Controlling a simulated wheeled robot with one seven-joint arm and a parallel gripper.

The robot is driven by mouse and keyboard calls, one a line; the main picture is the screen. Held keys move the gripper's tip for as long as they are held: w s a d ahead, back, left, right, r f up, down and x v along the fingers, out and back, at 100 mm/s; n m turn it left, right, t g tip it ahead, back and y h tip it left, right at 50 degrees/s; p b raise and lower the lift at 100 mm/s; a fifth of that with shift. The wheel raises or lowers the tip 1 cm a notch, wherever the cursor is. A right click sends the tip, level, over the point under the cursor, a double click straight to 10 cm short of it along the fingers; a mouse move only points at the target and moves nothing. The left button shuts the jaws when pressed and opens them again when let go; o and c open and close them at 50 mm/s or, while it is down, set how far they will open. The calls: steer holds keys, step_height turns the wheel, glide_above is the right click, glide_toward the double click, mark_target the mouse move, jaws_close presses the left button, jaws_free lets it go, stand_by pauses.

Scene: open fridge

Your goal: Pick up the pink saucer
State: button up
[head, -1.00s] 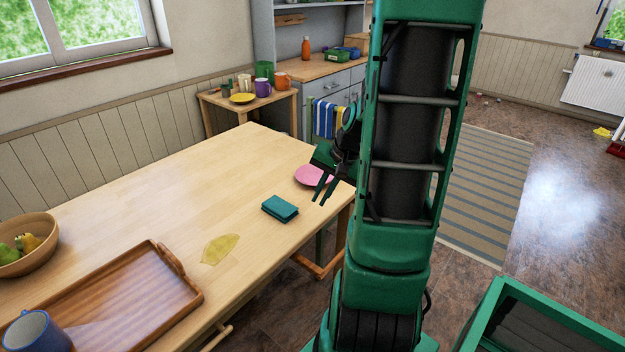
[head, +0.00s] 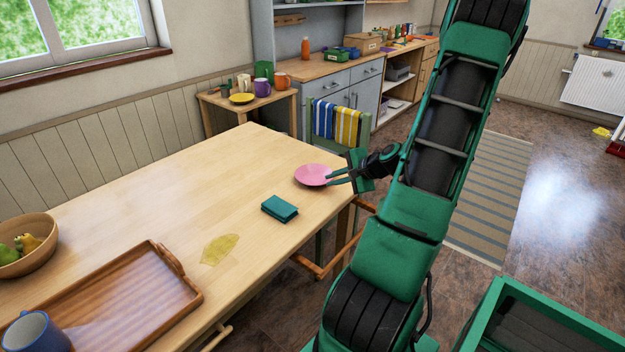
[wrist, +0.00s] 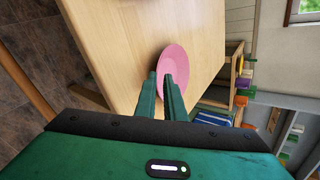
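The pink saucer (head: 311,175) lies on the wooden table (head: 175,215) near its far right corner. The fingers overlap the saucer's near edge in that view. I cannot tell whether they touch the rim or have it between them.
A teal box-like item (head: 279,208) and a yellowish patch (head: 219,249) are nearer on the table. A wooden tray (head: 185,283), blue mug (head: 36,335) and fruit bowl (head: 45,250) are left. A chair with striped cloth (head: 335,120) stands behind the table's right end.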

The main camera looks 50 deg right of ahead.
mark_target(321, 192)
steer(key=shift+x, duration=3.35)
steer(key=shift+s+f, duration=0.1)
steer(key=shift+a, duration=0.1)
jaws_close()
steer(key=shift+r, duration=0.65)
steer(key=r, duration=0.1)
steer(key=a+r, duration=0.1)
steer(key=r, duration=0.1)
steer(key=shift+r, duration=0.25)
steer(key=w+a+r, duration=0.2)
steer(key=a+r, duration=0.4)
steer(key=a, duration=0.4)
steer(key=shift+w+a+r, duration=0.15)
steer(key=shift+a, duration=0.1)
